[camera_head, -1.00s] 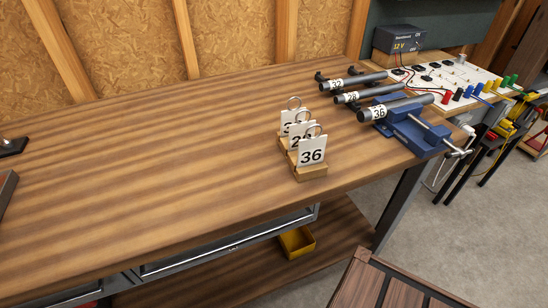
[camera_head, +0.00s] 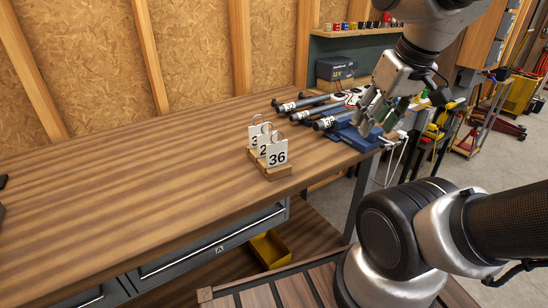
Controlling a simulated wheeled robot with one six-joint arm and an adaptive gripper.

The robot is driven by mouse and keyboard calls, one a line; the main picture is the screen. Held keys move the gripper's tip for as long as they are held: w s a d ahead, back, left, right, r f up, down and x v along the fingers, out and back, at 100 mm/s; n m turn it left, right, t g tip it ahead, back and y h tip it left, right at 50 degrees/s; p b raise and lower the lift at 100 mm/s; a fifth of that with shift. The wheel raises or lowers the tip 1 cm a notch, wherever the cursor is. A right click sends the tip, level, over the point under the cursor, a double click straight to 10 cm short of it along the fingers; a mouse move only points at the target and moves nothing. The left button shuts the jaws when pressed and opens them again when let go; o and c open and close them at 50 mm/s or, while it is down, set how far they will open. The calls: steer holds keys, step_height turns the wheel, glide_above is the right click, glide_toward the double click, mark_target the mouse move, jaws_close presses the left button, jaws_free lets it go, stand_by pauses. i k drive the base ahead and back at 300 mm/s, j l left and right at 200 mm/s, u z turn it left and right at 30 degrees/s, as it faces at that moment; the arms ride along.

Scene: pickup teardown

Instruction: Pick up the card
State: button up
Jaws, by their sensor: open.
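Several white number cards with metal rings stand in a row on a small wooden holder (camera_head: 275,172) on the workbench. The front card (camera_head: 277,153) reads 36. Behind it a card (camera_head: 263,145) shows a 2, its second digit hidden, and a rear card (camera_head: 253,136) is mostly covered. My gripper (camera_head: 366,123) is open and empty, pointing down above the blue vise area, to the right of the cards and well apart from them.
A blue vise (camera_head: 352,137) sits at the bench's right end. A dark power supply box (camera_head: 336,69) stands behind. The bench's left part (camera_head: 120,190) is clear.

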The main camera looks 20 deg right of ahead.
mark_target(276, 152)
steer(key=z, duration=1.25)
steer(key=k+j+z, duration=0.2)
steer(key=z, duration=0.15)
steer(key=k+j+z, duration=0.25)
steer(key=z, duration=0.15)
steer(key=k+j+z, duration=0.35)
steer(key=k+j, duration=0.1)
steer(key=k, duration=0.15)
